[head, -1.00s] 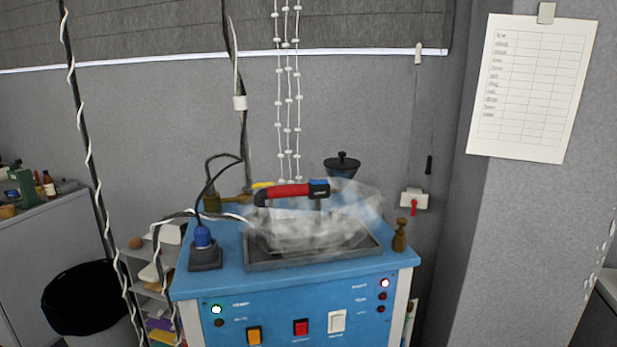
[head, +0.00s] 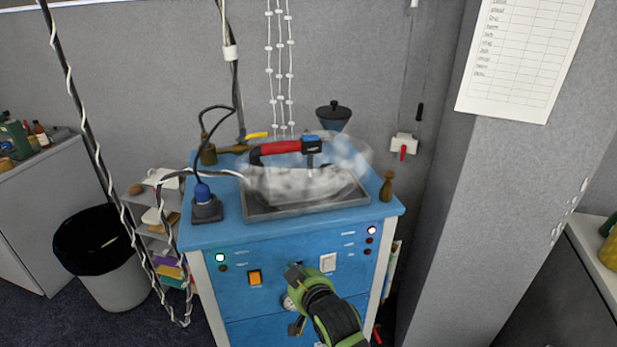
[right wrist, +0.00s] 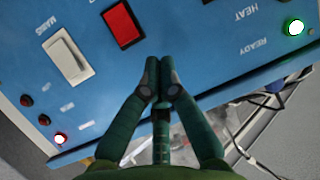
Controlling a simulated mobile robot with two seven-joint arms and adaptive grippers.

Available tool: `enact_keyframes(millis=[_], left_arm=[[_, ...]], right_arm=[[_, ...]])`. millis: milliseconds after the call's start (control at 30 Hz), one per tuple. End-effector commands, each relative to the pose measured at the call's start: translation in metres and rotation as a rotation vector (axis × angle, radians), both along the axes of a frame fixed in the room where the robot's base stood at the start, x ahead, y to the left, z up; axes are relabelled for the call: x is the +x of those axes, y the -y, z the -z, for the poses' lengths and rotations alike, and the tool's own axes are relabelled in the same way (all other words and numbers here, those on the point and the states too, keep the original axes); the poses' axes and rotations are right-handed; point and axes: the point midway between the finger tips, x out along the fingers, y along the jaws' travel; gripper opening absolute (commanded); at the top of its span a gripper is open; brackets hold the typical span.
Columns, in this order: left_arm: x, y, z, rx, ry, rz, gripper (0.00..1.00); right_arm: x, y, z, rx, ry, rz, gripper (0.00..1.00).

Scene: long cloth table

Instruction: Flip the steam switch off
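The blue steam station (head: 240,300) has a front panel of switches. A red switch (right wrist: 123,24) shows in the right wrist view beside a white rocker switch (right wrist: 68,58) with a MAINS label near it. The white rocker (head: 327,262) also shows in the head view, right of an orange switch (head: 254,278). I cannot read which switch is marked steam. My right gripper (head: 290,300) is in front of the panel and hides the red switch in the head view. In the right wrist view its fingers (right wrist: 163,65) are together and empty, just off the red switch; contact cannot be told. My left gripper is out of view.
An iron with a red handle (head: 281,147) sits in white vapour over a metal tray (head: 300,210) on top. A green lamp (head: 220,257) and a whitish lamp (head: 372,230) glow. A bin (head: 115,285) stands left; a grey pillar (head: 500,190) stands right.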

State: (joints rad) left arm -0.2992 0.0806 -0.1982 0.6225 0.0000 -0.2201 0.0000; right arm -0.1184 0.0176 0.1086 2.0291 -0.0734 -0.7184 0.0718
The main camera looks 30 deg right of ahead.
Motion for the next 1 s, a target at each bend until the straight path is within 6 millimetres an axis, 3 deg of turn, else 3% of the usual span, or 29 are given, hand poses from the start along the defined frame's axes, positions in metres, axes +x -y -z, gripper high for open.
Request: enact_keyframes(millis=[33,100,300,500,633,1000], left_arm=[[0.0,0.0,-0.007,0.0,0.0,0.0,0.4],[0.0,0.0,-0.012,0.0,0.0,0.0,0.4],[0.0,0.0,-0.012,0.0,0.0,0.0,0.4],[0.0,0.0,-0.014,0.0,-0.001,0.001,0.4],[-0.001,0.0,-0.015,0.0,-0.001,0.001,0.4],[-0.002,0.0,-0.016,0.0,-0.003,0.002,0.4]], right_arm=[[0.0,0.006,-0.037,-0.002,0.052,0.017,0.0],[-0.003,0.012,-0.076,-0.006,0.111,0.036,0.0],[0.019,0.047,-0.175,-0.013,0.414,0.124,0.0],[0.019,0.074,-0.252,-0.026,0.659,0.191,0.0],[0.016,0.081,-0.271,-0.03,0.724,0.208,0.0],[0.018,0.082,-0.273,-0.031,0.727,0.208,0.0]])
